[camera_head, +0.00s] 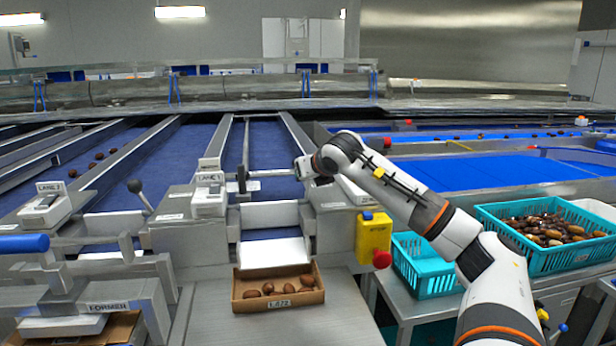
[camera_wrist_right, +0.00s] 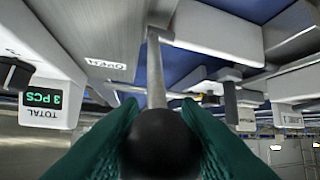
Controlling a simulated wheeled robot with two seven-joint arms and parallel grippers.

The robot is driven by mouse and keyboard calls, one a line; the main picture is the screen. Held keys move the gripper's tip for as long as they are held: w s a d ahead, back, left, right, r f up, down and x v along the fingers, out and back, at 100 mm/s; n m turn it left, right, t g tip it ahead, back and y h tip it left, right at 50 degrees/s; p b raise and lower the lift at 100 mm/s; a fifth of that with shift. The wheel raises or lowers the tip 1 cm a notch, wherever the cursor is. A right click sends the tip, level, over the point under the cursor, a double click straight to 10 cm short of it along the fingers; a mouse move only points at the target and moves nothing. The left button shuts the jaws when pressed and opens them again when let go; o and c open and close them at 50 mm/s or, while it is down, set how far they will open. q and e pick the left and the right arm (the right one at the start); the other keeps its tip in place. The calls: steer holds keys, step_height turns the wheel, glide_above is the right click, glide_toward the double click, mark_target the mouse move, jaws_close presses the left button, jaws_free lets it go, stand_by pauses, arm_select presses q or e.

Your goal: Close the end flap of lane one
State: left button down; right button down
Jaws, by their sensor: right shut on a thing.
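My right gripper (camera_head: 303,168) is at the lane-one end, and in the right wrist view its green fingers (camera_wrist_right: 160,112) are shut on a black ball knob (camera_wrist_right: 160,143). The lane-one housing (camera_head: 209,200) stands left of the lever. A pale plate (camera_head: 268,214) spans the lane end below the lever; I cannot tell its exact flap position. An OPEN label (camera_wrist_right: 106,64) shows upside down near the rod. My left gripper is out of view.
A cardboard box (camera_head: 279,303) with several dates stands below the lane end, under a white chute (camera_head: 272,252). A yellow box with a red button (camera_head: 382,259) and teal crates (camera_head: 561,262) are at right. Another black-knobbed lever (camera_head: 136,187) stands left.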

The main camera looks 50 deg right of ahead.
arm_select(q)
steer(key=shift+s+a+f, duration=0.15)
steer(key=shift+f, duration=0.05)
arm_select(e)
steer(key=shift+s+a, duration=0.2)
stand_by(0.4)
steer(key=c, duration=1.1)
jaws_free()
steer(key=shift+s+a, duration=0.1)
steer(key=shift+a, duration=0.05)
